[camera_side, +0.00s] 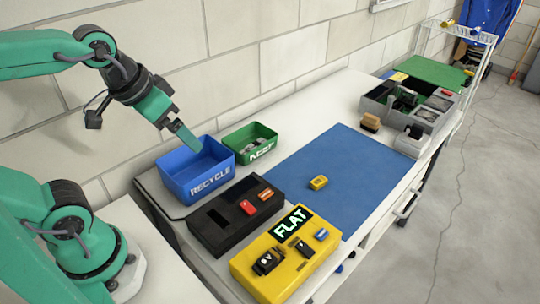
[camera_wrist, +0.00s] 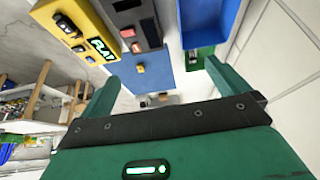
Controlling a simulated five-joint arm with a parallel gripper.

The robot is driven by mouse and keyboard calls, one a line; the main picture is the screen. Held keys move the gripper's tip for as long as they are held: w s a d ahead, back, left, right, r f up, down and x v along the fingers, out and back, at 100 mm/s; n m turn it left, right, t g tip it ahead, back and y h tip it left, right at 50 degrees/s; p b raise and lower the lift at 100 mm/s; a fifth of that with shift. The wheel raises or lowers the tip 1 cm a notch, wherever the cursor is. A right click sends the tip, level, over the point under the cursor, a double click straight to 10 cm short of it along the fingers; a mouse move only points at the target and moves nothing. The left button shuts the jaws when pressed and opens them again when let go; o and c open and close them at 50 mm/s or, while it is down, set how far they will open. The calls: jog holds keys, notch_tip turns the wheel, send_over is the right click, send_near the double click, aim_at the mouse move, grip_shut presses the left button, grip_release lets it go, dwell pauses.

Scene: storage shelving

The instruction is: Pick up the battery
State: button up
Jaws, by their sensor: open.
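A small yellow battery (camera_side: 318,182) lies alone on the blue mat (camera_side: 355,165). In the wrist view the battery (camera_wrist: 140,68) is small and far off, beyond my fingers. My gripper (camera_side: 186,138) is raised over the back of the blue bin (camera_side: 185,180), to the left of and well apart from the battery. In the wrist view its two green fingers (camera_wrist: 160,85) are spread wide with nothing between them.
A yellow tester (camera_side: 262,270) showing "FLAT" and a black box (camera_side: 208,228) with red and orange pieces stand in front of the mat. A green bin (camera_side: 238,138) stands behind. A grey divided crate (camera_side: 435,115) is at the far right. Most of the mat is bare.

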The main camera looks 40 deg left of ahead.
jog(key=shift+s+a+f, duration=0.2)
jog(key=shift+s+a, duration=0.2)
jog(key=shift+a, duration=0.3)
jog(key=c, duration=1.1)
jog(key=w+d+f+g, duration=0.1)
jog(key=d+f, duration=0.2)
jog(key=d, duration=0.5)
jog(key=w+d+f+g, duration=0.1)
jog(key=d+f, duration=0.3)
jog(key=d, duration=0.4)
jog(key=w+d+f+g, duration=0.1)
jog(key=d+f+g, duration=0.2)
jog(key=d, duration=0.5)
jog(key=shift+w+f, duration=0.3)
jog(key=shift+f, duration=0.3)
jog(key=shift+f, duration=0.15)
